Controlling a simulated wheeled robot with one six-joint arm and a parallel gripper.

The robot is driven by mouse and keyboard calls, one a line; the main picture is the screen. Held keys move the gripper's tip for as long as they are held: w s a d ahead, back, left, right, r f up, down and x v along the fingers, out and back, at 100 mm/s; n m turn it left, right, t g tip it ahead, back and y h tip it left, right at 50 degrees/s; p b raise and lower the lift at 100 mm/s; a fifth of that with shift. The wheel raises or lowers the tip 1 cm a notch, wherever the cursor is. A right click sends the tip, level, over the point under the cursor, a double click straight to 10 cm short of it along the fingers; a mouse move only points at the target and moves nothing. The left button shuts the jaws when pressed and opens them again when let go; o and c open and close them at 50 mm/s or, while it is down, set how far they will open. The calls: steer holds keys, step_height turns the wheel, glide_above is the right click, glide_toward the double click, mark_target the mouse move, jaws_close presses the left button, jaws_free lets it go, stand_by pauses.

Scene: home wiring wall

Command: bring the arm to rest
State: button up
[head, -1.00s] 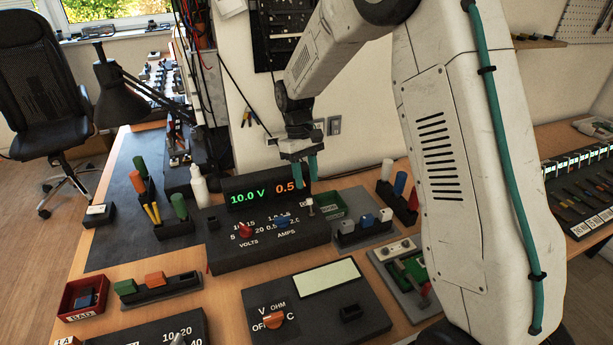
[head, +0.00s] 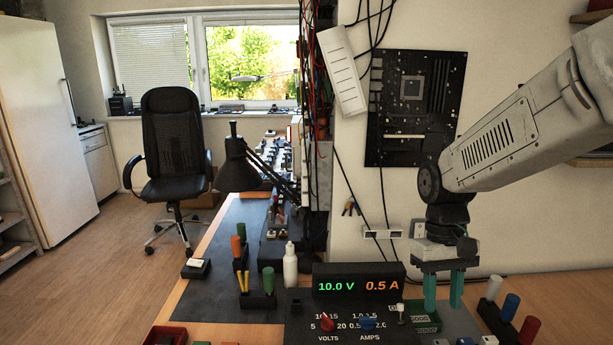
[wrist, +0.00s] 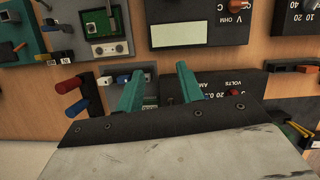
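My gripper (head: 443,290) points down over the bench, to the right of the power supply (head: 358,283) with its lit display of 10.0 V and 0.5 A. Its two teal fingers stand apart with nothing between them. In the wrist view my gripper (wrist: 158,88) shows the same two teal fingers spread, with the bench behind them.
A white bottle (head: 290,266) and a black desk lamp (head: 237,165) stand left of the supply. Coloured cylinders (head: 510,307) stand at the right. A motherboard (head: 414,105) and a white power strip (head: 342,70) are on the wall. An office chair (head: 173,140) stands at the far left.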

steer(key=s+r+t, duration=0.2)
steer(key=s+r, duration=0.2)
steer(key=s, duration=0.5)
steer(key=s+d+r+m+t, duration=0.1)
steer(key=s+r, duration=0.3)
steer(key=s, duration=0.5)
steer(key=shift+s+d+r+m+t, duration=0.15)
steer(key=shift+d+m+t, duration=0.15)
steer(key=shift+t, duration=0.6)
